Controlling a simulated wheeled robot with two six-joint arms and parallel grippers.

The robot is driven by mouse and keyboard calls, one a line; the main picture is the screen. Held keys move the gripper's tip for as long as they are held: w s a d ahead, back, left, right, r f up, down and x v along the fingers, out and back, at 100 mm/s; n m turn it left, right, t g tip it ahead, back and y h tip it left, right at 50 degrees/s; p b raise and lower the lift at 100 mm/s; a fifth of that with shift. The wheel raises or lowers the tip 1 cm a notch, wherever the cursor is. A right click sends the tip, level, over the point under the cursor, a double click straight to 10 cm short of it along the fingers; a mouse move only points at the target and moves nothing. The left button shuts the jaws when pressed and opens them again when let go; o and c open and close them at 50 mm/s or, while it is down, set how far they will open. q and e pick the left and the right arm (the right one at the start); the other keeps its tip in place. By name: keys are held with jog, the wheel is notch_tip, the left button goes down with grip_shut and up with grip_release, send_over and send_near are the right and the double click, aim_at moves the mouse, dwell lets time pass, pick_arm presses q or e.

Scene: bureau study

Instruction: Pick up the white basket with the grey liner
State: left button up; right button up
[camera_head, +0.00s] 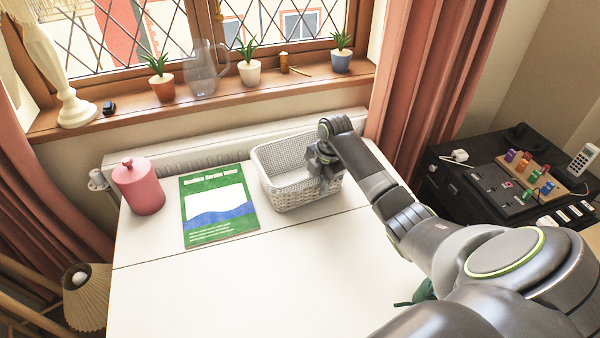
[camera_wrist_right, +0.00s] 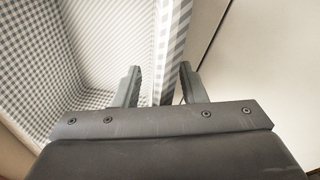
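The white basket with the grey checked liner (camera_head: 284,193) stands upright at the back of the white table, below the window. My right gripper (camera_head: 325,168) is at the basket's right side. In the right wrist view, the two fingers (camera_wrist_right: 162,85) are apart, one inside the basket and one outside, with the lined wall (camera_wrist_right: 166,50) between them. A small gap shows between the inner finger and the wall. My right wrist hides part of the basket's right rim in the head view. My left gripper is not in view.
A green and white booklet (camera_head: 217,205) lies left of the basket, with a pink lidded jar (camera_head: 139,187) beyond it. A radiator (camera_head: 215,152) is behind. A green object (camera_head: 420,293) is partly hidden by my right arm. The table's front (camera_head: 230,295) is clear.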

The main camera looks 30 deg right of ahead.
jog(key=shift+w+f, duration=0.1)
jog(key=shift+f, duration=0.5)
grip_shut()
